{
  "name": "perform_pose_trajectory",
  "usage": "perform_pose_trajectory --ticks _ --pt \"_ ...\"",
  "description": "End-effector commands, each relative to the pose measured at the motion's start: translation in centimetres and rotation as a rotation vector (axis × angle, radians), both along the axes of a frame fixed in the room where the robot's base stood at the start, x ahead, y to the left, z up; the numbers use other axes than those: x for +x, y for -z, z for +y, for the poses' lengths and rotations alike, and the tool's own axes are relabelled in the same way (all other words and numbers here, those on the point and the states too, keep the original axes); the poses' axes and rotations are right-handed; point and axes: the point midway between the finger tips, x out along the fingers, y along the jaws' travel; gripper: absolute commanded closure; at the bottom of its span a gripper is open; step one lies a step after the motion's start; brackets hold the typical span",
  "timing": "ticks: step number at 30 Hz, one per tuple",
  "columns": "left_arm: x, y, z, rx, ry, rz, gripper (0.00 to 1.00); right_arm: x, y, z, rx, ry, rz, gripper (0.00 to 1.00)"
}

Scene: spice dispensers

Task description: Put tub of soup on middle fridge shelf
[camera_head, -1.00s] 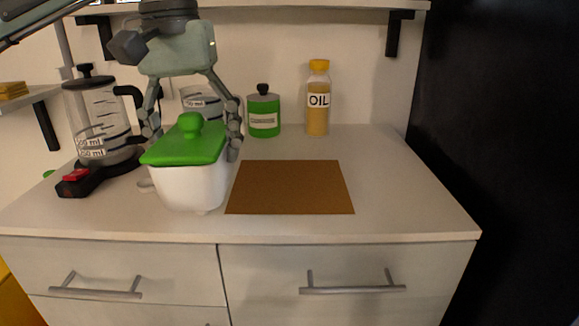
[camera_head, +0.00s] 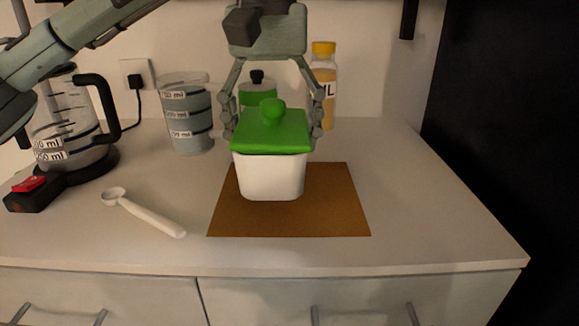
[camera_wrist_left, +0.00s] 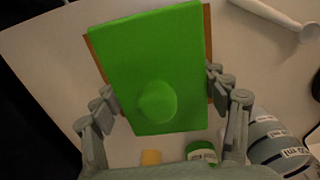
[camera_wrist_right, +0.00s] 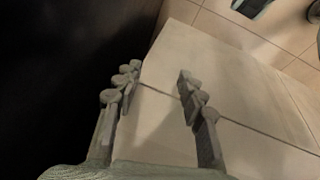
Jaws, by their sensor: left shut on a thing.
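The tub of soup (camera_head: 270,175) is a white container with a green lid (camera_head: 268,135) and a round green knob. My left gripper (camera_head: 273,118) is shut on its two sides, just under the lid edge. The tub is upright over the brown mat (camera_head: 340,215); I cannot tell whether its base touches the mat. In the left wrist view the green lid (camera_wrist_left: 155,60) fills the space between the fingers. No fridge shelf is in view.
The counter's right side is clear, beside a dark panel (camera_head: 500,140).

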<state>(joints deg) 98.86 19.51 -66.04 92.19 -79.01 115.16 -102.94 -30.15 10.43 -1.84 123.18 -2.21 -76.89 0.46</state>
Motion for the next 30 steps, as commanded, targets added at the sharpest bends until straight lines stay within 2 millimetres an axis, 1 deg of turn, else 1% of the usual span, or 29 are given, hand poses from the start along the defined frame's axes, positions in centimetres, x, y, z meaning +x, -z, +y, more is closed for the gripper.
perform_pose_trajectory --ticks 1,3,6,8,11,15,18,28,29,30 --pt "0.4 0.4 -0.8 -0.001 0.002 0.002 0.86 0.0 -0.3 0.0 0.000 0.000 -0.002 0.60" --pt "0.9 0.8 -1.5 0.000 -0.001 0.000 0.86 0.1 -0.2 0.0 0.001 -0.001 -0.005 0.60" --pt "1.2 1.3 -2.0 -0.001 0.000 -0.001 0.86 0.0 0.3 -0.1 0.001 0.000 0.003 0.60" --pt "1.3 1.5 -2.1 -0.001 -0.001 -0.001 0.86 -0.2 0.7 -0.1 0.000 0.001 0.010 0.60" --pt "1.3 2.3 -2.1 0.000 -0.001 0.000 0.86 -0.3 1.0 -0.2 0.000 0.001 0.015 0.60" --pt "1.3 4.4 -2.1 0.000 0.000 0.001 0.86 -0.2 1.0 -0.1 0.001 0.001 0.013 0.60" --pt "1.3 5.3 -2.1 0.000 -0.001 -0.001 0.86 -0.1 1.1 -0.1 0.003 -0.001 0.009 0.60" --pt "1.3 5.6 -2.1 -0.001 -0.001 -0.002 0.86 -0.1 1.2 0.0 0.003 -0.001 0.011 0.60" --pt "1.3 5.7 -2.1 0.000 -0.001 -0.001 0.25 -0.1 1.1 0.0 0.002 -0.001 0.011 0.60" --pt "1.3 5.6 -2.1 0.000 -0.001 -0.001 0.20 -0.1 0.9 0.0 0.003 0.000 0.012 0.60"
